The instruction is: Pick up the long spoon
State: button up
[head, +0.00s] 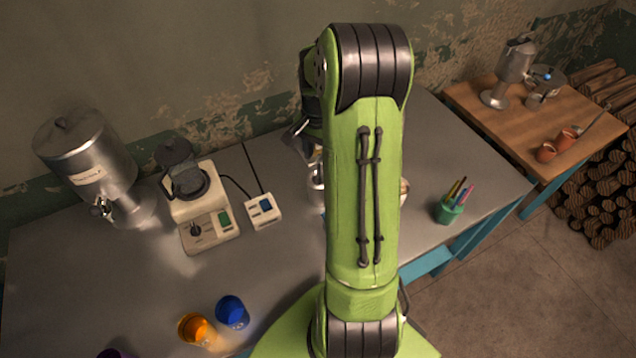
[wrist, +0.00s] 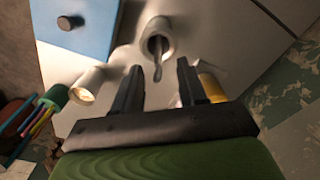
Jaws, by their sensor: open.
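In the wrist view, a slim grey utensil (wrist: 158,66), which looks like the long spoon, rises from a pale round container (wrist: 158,25). Its end lies between the fingers of my gripper (wrist: 157,75), which are open and apart, with gaps on both sides. I cannot tell how deep it sits between them. In the head view, my green arm hides most of the work spot. Only the edge of a metal vessel (head: 316,185) shows left of the arm.
The wrist view shows a blue box (wrist: 75,25), a pale cylinder (wrist: 86,86) and a yellow-orange item (wrist: 211,87) close by. A green pen cup (head: 450,211) stands near the table's right edge. A steel urn (head: 88,160) and a grinder-like machine (head: 200,205) stand left.

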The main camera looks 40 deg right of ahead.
aim_at(319, 178)
notch_tip(319, 178, down, 5)
jog(key=shift+s+d+f, duration=0.1)
jog(key=shift+f, duration=0.05)
grip_shut()
